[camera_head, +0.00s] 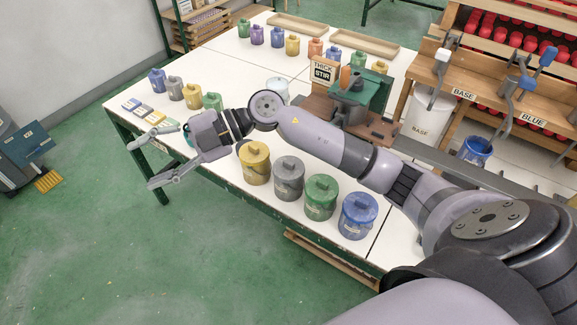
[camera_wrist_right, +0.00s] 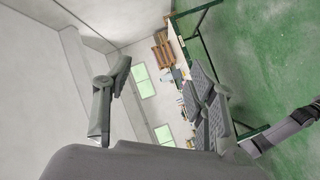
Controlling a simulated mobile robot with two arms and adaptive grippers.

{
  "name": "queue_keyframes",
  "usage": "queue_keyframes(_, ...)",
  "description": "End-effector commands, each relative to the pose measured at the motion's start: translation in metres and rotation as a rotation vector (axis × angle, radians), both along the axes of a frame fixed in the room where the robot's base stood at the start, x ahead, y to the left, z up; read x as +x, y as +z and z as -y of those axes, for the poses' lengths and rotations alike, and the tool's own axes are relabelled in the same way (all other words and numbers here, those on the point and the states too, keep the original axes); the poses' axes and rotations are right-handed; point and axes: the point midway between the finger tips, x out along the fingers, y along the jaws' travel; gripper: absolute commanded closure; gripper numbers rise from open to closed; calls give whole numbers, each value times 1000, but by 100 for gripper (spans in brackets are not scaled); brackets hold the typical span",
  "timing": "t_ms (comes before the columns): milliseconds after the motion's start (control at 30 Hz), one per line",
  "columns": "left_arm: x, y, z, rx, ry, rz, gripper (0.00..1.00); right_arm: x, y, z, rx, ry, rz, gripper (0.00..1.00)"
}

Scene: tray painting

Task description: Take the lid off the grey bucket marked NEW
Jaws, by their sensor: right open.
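A grey lidded bucket (camera_head: 288,180) stands in the front row of the white table, between a yellow bucket (camera_head: 256,163) and a green one (camera_head: 320,198). A blue one (camera_head: 358,217) is at the row's right end. A smaller grey lidded pot (camera_head: 193,97) stands in a row farther left. I cannot read the mark NEW on either grey one. My right gripper (camera_head: 145,166) is open and empty past the table's left edge, left of the front row. Its spread fingers also show in the wrist view (camera_wrist_right: 158,105). My left gripper is not in view.
My right arm crosses above the table behind the front row. A stand with a THICK STIR sign (camera_head: 322,72) and a white BASE bucket (camera_head: 426,112) are at the right. Small cards (camera_head: 143,110) lie by the left edge. Green floor is clear at the lower left.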

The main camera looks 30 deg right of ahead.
Motion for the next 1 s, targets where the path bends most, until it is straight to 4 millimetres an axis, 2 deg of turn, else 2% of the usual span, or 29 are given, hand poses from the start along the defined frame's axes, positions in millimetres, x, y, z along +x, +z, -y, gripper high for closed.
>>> queue_keyframes(67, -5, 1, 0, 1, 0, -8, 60, 5, -22, 31, -259, 49, -37, 48)
queue_keyframes(167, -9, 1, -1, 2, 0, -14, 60, 13, -46, 91, -590, 31, -137, 48)
queue_keyframes(200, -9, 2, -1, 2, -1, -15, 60, 16, -50, 120, -711, 1, -184, 48)
queue_keyframes(300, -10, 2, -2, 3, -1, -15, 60, 21, -49, 190, -967, -108, -312, 48)
queue_keyframes(400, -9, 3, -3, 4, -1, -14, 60, 19, -37, 247, -1146, -227, -424, 48)
queue_keyframes(500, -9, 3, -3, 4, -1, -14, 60, 15, -25, 283, -1250, -318, -502, 48)
queue_keyframes(600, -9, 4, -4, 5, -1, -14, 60, 11, -22, 300, -1299, -364, -546, 48)
queue_keyframes(667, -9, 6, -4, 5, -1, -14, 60, 10, -27, 304, -1310, -373, -558, 48)
queue_keyframes(1000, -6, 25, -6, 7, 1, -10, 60, 8, -97, 303, -1311, -368, -560, 48)
